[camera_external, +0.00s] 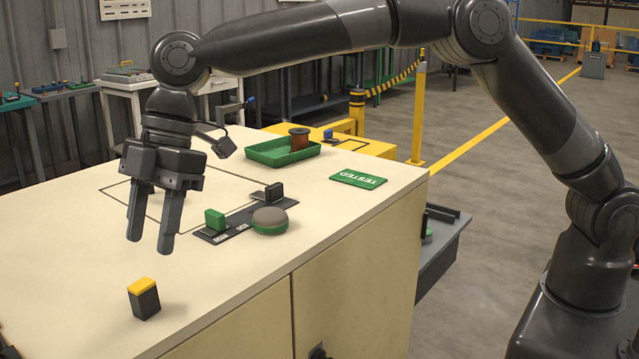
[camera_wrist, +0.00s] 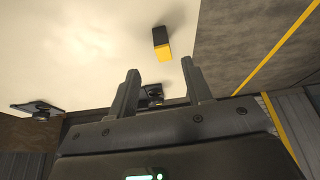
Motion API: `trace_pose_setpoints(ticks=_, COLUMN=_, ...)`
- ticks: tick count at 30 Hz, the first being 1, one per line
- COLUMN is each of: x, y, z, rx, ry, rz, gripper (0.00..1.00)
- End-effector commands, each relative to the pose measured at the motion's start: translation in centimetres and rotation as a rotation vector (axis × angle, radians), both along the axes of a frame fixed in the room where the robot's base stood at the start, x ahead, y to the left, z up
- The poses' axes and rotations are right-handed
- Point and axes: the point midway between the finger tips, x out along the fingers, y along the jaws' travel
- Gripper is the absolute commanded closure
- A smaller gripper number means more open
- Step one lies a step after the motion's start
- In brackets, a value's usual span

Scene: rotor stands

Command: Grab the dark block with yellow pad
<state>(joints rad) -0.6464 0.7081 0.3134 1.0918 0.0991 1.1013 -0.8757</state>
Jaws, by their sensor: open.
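The dark block with a yellow pad (camera_external: 144,300) stands upright near the front edge of the cream bench top (camera_external: 60,260). The yellow pad is on its top. In the wrist view the block (camera_wrist: 160,38) lies ahead of the fingertips, near the bench edge. My gripper (camera_external: 150,240) is open and empty, pointing down above the bench. It is behind and above the block in the outside view, apart from it. In the wrist view the two fingers of my gripper (camera_wrist: 160,80) are spread, with nothing between them.
A dark plate (camera_external: 240,225) with a green block (camera_external: 215,219) and a dark block (camera_external: 274,191) lies right of my gripper, beside a round grey-green object (camera_external: 270,220).

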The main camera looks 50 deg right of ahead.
Motion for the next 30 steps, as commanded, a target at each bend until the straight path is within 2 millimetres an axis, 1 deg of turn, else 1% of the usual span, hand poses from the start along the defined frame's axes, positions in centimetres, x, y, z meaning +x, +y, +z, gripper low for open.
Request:
trace_pose_setpoints(ticks=1, x=-0.1, y=0.3, z=-0.9, rx=-0.002, ry=0.002, rz=0.001, gripper=0.55)
trace_pose_setpoints(ticks=3, x=-0.2, y=0.8, z=-2.0, rx=-0.002, ry=0.003, rz=0.0, gripper=0.55)
trace_pose_setpoints(ticks=6, x=-0.2, y=1.2, z=-3.0, rx=-0.001, ry=0.001, rz=-0.001, gripper=0.55)
trace_pose_setpoints(ticks=11, x=-0.4, y=1.7, z=-4.1, rx=-0.001, ry=0.001, rz=-0.001, gripper=0.55)
trace_pose_setpoints(ticks=16, x=-0.9, y=2.9, z=-6.2, rx=-0.002, ry=0.002, rz=0.001, gripper=0.55)
trace_pose_setpoints(ticks=19, x=-0.9, y=3.3, z=-7.5, rx=-0.002, ry=0.001, rz=-0.001, gripper=0.55)
trace_pose_setpoints(ticks=22, x=-0.8, y=3.5, z=-8.0, rx=-0.001, ry=-0.001, rz=-0.003, gripper=0.55)
trace_pose_setpoints(ticks=27, x=-0.8, y=3.5, z=-7.9, rx=-0.001, ry=-0.001, rz=-0.003, gripper=0.55)
trace_pose_setpoints(ticks=30, x=-0.8, y=3.5, z=-7.9, rx=-0.001, ry=0.0, rz=-0.002, gripper=0.63)
